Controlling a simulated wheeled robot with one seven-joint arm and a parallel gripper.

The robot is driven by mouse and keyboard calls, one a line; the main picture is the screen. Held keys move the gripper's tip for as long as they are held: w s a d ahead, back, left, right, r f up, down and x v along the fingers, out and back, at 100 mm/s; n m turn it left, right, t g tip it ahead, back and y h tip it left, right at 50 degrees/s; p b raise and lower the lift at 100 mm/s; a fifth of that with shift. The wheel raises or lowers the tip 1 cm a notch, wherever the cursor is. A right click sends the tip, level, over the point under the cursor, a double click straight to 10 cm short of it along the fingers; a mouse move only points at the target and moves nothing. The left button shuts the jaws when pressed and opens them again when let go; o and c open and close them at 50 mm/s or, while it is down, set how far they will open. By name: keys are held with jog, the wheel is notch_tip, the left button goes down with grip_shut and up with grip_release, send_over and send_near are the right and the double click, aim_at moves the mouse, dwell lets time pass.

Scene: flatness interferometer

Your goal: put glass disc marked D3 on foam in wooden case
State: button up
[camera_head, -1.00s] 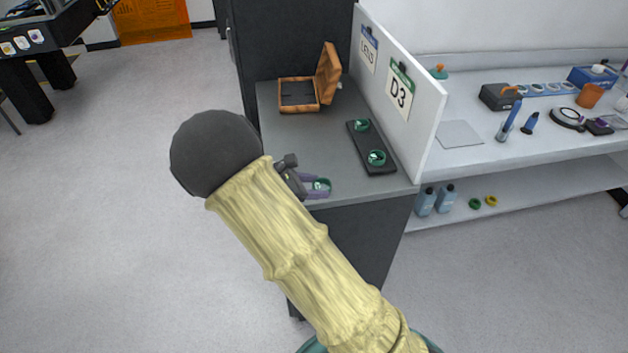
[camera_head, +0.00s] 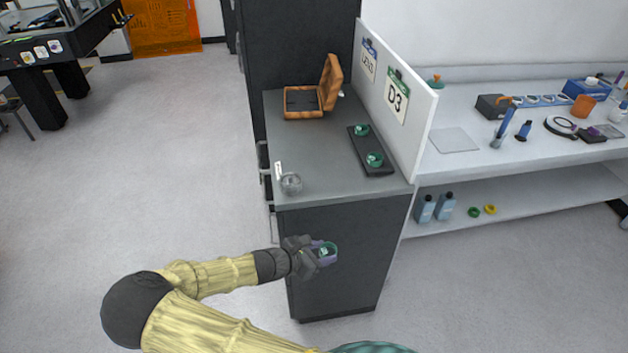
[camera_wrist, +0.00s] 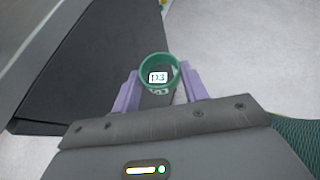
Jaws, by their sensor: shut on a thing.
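My gripper (camera_head: 324,253) is shut on a green-rimmed glass disc (camera_head: 328,250), in front of the grey cabinet and below its top. In the wrist view the disc (camera_wrist: 159,72) sits between the purple fingers (camera_wrist: 157,90), with a white label reading D3. The open wooden case (camera_head: 303,101) stands at the back left of the cabinet top (camera_head: 317,163), its lid (camera_head: 332,82) raised on the right. Dark foam (camera_head: 302,102) lines its base. The case is well away from my gripper.
A black tray (camera_head: 376,165) holds two green-rimmed discs on the right of the cabinet top. A white partition (camera_head: 418,118) with D3 and LENS signs stands beside it. A small clear round object (camera_head: 291,183) sits near the front left edge. The middle of the top is clear.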

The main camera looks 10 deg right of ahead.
notch_tip(320, 180, down, 6)
jog(key=w+d+r+n+t+y, duration=0.1)
jog(key=n+t+y, duration=0.5)
jog(key=n, duration=0.2)
jog(key=w+d+r+n+y, duration=0.1)
jog(key=d+r+n+y, duration=0.3)
jog(key=r, duration=0.3)
jog(key=shift+w+d+r+y, duration=0.25)
jog(key=shift+w+r+y, duration=0.05)
jog(key=shift+w+y, duration=0.1)
